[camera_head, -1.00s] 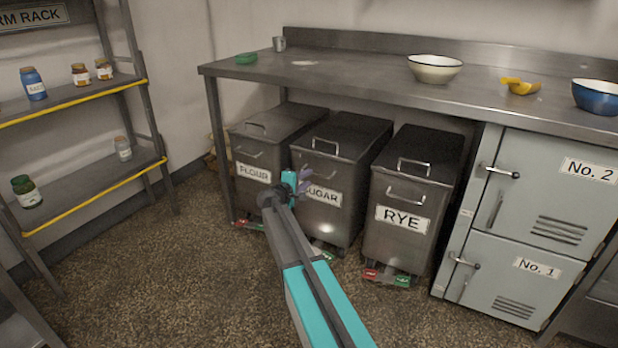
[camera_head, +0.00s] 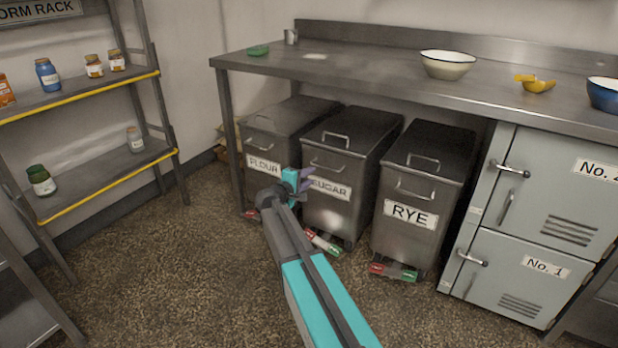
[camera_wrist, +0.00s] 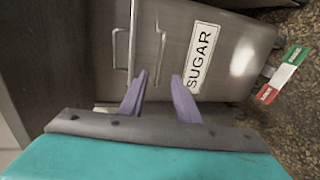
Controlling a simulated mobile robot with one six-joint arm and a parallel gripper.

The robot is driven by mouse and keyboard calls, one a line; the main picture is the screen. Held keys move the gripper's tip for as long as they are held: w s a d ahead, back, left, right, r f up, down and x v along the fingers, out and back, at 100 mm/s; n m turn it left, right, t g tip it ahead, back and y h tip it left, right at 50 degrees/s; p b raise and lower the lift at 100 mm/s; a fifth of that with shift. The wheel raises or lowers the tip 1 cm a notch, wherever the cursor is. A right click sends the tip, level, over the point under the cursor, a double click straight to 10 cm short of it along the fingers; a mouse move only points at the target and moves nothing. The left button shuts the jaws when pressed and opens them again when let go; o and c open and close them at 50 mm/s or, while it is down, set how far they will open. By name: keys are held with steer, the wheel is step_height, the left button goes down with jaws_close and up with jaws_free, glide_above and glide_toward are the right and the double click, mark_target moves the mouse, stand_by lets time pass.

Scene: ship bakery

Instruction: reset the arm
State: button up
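My arm reaches forward from the bottom of the head view. My gripper (camera_head: 301,185) is in front of the gap between the flour bin (camera_head: 262,150) and the sugar bin (camera_head: 338,170). In the wrist view my gripper (camera_wrist: 158,95) shows two purple fingers apart, with nothing between them. The sugar bin (camera_wrist: 225,65) appears sideways beyond the fingers, with its label and handle in sight. I cannot tell how far the fingertips are from the bin.
A steel bench (camera_head: 390,85) runs above the bins and bears bowls and a yellow scoop (camera_head: 536,84). The rye bin (camera_head: 412,205) and grey lockers (camera_head: 530,230) stand right. A rack (camera_head: 100,180) with jars stands left. The floor (camera_head: 190,270) between is clear.

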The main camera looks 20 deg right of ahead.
steer(key=shift+r, duration=0.1)
stand_by(0.4)
steer(key=shift+s+a+r+p, duration=0.15)
steer(key=shift+r+p, duration=0.2)
steer(key=shift+p, duration=0.9)
steer(key=s+a+f+m+g+y+p, duration=0.1)
steer(key=s+a+f+g+p, duration=0.1)
steer(key=s+f+p, duration=0.65)
steer(key=s+a+f+g+y+p, duration=0.25)
steer(key=s+p, duration=0.25)
steer(key=s, duration=0.6)
steer(key=s+a+f+m+g+y+p, duration=0.1)
steer(key=s+f+g+p, duration=0.2)
steer(key=s+f+p, duration=0.5)
steer(key=s+a+m+g+y+p, duration=0.1)
steer(key=s+a, duration=0.4)
steer(key=s, duration=0.6)
steer(key=s+a+r+m+g+y+p, duration=0.1)
steer(key=s+a+g+y, duration=0.3)
steer(key=s, duration=0.6)
steer(key=s+a+m+g+y+p, duration=0.2)
steer(key=s+a, duration=0.4)
steer(key=s, duration=0.5)
steer(key=shift+s+a+r+m+y, duration=0.25)
steer(key=shift+s+a+m+y, duration=0.15)
steer(key=shift+m, duration=0.3)
